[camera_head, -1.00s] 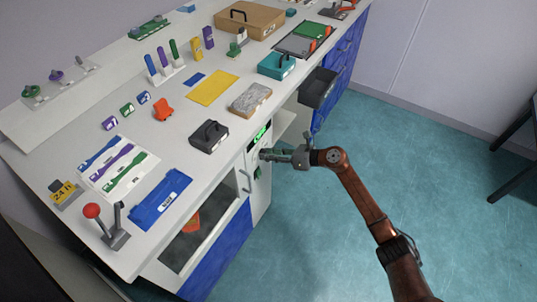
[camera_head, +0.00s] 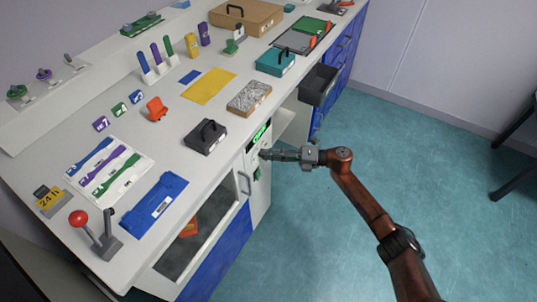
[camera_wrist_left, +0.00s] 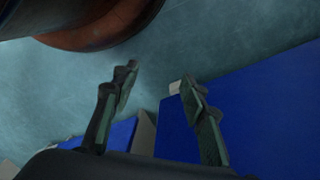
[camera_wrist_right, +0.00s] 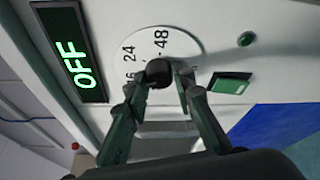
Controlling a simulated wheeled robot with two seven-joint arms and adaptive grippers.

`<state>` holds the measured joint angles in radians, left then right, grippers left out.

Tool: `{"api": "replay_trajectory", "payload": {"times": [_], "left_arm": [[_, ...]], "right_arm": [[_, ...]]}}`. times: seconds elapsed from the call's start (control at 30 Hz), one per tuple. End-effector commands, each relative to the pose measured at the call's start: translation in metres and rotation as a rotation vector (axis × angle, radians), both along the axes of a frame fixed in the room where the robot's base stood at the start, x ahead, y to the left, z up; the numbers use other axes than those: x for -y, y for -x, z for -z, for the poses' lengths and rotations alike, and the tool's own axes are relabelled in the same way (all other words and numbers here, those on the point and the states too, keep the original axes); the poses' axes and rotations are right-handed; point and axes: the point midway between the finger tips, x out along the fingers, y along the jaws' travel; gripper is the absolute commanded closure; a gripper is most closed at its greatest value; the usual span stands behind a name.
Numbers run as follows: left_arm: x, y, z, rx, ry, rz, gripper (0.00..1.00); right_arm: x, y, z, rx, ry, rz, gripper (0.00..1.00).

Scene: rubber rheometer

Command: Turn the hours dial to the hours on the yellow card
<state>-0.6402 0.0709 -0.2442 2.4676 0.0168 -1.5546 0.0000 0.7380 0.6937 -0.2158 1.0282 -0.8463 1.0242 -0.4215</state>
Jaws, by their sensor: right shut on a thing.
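The yellow card (camera_head: 50,198) reads 24 h and stands at the left end of the bench. The hours dial is a white disc (camera_wrist_right: 186,42) with a dark round knob (camera_wrist_right: 159,72), on the cabinet front. In the right wrist view, 24, 48 and a partly covered 16 are readable on the disc; the knob's pointer is not clear. My right gripper (camera_wrist_right: 161,82) is shut on the knob, one finger on each side. It also shows at the cabinet front in the head view (camera_head: 266,153). My left gripper (camera_wrist_left: 160,85) is open and empty, its fingers apart above the floor.
A display (camera_wrist_right: 78,52) beside the dial reads OFF in green. A green switch (camera_wrist_right: 231,84) and a round green button (camera_wrist_right: 246,39) are close on the other side. A black box (camera_head: 206,137) sits on the bench above.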

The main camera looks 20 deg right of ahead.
Motion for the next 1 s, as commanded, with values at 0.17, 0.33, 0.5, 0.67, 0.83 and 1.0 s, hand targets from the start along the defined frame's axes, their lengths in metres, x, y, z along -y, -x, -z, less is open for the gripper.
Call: {"api": "replay_trajectory", "payload": {"times": [0.17, 0.33, 0.5, 0.67, 0.83, 1.0], "left_arm": [[0.005, -0.007, 0.012, 0.028, 0.015, 0.004, 0.60], [0.009, -0.013, 0.018, 0.049, 0.025, 0.007, 0.60], [0.011, -0.016, 0.021, 0.061, 0.029, 0.007, 0.60], [0.011, -0.016, 0.021, 0.062, 0.030, 0.007, 0.60], [0.011, -0.015, 0.020, 0.060, 0.029, 0.007, 0.60], [0.010, -0.015, 0.019, 0.057, 0.028, 0.006, 0.60]], "right_arm": [[0.001, 0.000, 0.005, -0.107, -0.134, 0.003, 1.00], [0.000, 0.000, 0.005, -0.206, -0.262, 0.002, 1.00], [0.001, 0.000, 0.005, -0.301, -0.383, 0.003, 1.00], [0.000, 0.000, 0.006, -0.379, -0.484, 0.002, 1.00], [0.000, 0.000, 0.006, -0.444, -0.568, 0.003, 1.00], [0.000, 0.000, 0.006, -0.488, -0.625, 0.004, 1.00]]}}
